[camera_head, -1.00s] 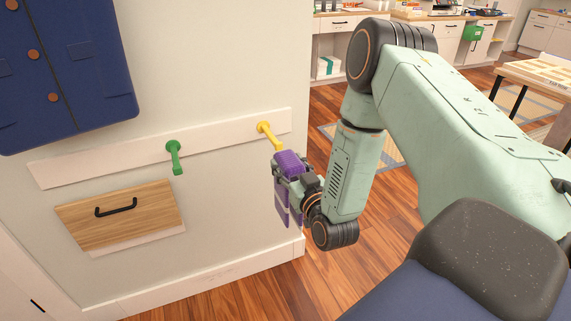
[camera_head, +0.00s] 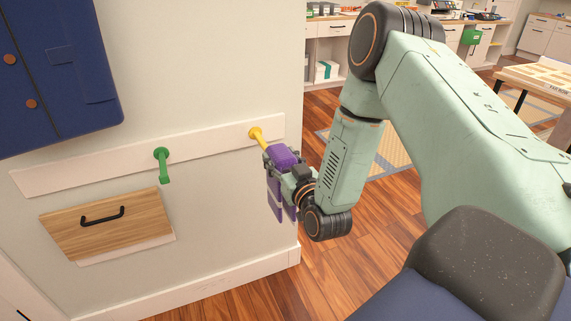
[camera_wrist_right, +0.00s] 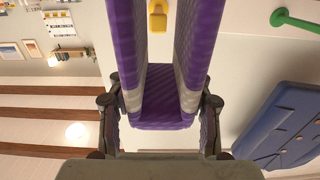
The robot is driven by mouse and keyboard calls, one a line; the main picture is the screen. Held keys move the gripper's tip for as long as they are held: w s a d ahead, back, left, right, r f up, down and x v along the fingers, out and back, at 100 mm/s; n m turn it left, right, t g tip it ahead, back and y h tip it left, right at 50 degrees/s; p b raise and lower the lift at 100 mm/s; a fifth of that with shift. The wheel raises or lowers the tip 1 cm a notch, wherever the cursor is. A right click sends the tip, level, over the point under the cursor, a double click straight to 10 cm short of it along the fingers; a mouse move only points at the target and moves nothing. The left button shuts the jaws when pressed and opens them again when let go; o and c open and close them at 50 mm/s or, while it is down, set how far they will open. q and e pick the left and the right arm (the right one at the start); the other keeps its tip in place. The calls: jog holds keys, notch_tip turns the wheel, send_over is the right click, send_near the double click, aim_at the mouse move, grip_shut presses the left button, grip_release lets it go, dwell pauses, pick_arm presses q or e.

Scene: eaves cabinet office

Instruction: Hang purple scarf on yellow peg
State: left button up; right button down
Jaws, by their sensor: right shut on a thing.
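The purple scarf (camera_head: 284,156) is folded over, with its ends hanging down below my right gripper. My right gripper (camera_head: 284,171) is shut on the scarf near its top fold. The yellow peg (camera_head: 258,137) sticks out from the right end of the white wall rail, and its tip is at or just behind the scarf's top in the head view; I cannot tell if they touch. In the right wrist view the scarf's two hanging parts (camera_wrist_right: 127,45) run up the picture with a gap between them, and the yellow peg (camera_wrist_right: 157,18) shows in that gap. My left gripper is not in view.
A green peg (camera_head: 162,165) is on the same white rail (camera_head: 205,156), left of the yellow one. A wooden drawer front (camera_head: 105,222) with a black handle is below the rail. The wall ends right of the rail.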

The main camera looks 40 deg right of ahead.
jog(key=shift+b+x, duration=0.35)
jog(key=shift+x, duration=0.55)
jog(key=shift+b+x, duration=0.35)
jog(key=shift+x, duration=0.55)
jog(key=shift+d+b+x, duration=0.2)
jog(key=shift+b+x, duration=0.2)
jog(key=shift+x, duration=0.45)
jog(key=shift+b+x, duration=1.6)
jog(key=shift+x, duration=1.45)
jog(key=shift+f+b, duration=0.7)
jog(key=shift+f, duration=0.4)
jog(key=shift+s+f, duration=0.1)
jog(key=shift+f, duration=0.2)
